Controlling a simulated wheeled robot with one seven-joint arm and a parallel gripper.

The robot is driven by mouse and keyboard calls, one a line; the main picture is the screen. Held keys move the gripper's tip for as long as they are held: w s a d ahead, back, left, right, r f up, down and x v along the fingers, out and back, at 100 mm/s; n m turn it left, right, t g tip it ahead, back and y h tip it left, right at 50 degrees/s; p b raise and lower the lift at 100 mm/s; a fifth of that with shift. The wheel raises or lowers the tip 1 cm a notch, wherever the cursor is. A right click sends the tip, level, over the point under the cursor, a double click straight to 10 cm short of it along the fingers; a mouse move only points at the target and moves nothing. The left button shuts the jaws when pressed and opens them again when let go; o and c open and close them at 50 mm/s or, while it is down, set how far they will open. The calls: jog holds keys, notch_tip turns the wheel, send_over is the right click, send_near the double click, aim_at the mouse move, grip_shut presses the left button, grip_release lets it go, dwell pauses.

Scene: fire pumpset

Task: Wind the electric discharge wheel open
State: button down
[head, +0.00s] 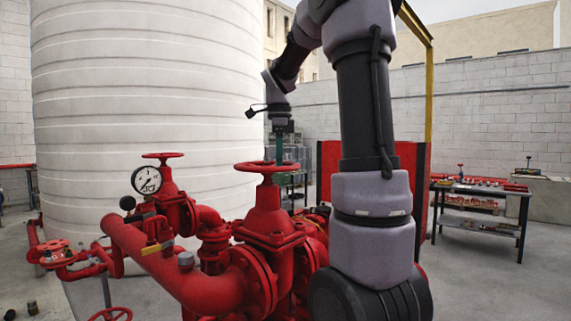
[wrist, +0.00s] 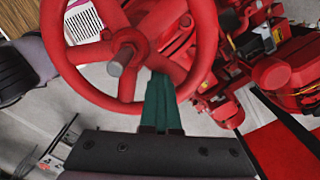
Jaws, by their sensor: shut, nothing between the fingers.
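A red handwheel (head: 267,167) tops the large red valve in the middle of the head view. In the wrist view the same wheel (wrist: 130,38) fills the upper left, with its spokes and grey stem end showing. No label is readable on it. My gripper (head: 279,160) points down at the far side of this wheel's rim. In the wrist view my gripper (wrist: 158,76) is shut, its green fingers crossing the near rim with tips inside the ring beside a spoke. Nothing is held. I cannot tell whether the fingers touch the rim or spoke.
A smaller valve with a red wheel (head: 162,155) and a pressure gauge (head: 146,180) stand to the left. Thick red pipe (head: 185,280) runs in front. A white tank (head: 140,110) rises behind. A workbench (head: 480,190) stands at the right, with open floor before it.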

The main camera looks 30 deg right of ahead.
jog(key=w+a, duration=0.1)
jog(key=a, duration=0.1)
jog(key=w+a, duration=0.1)
jog(key=a, duration=0.1)
jog(key=shift+w, duration=0.4)
jog(key=shift+d, duration=0.3)
jog(key=shift+s+d, duration=0.1)
jog(key=shift+d, duration=0.15)
notch_tip(320, 180, up, 8)
jog(key=shift+s, duration=0.1)
dwell(0.4)
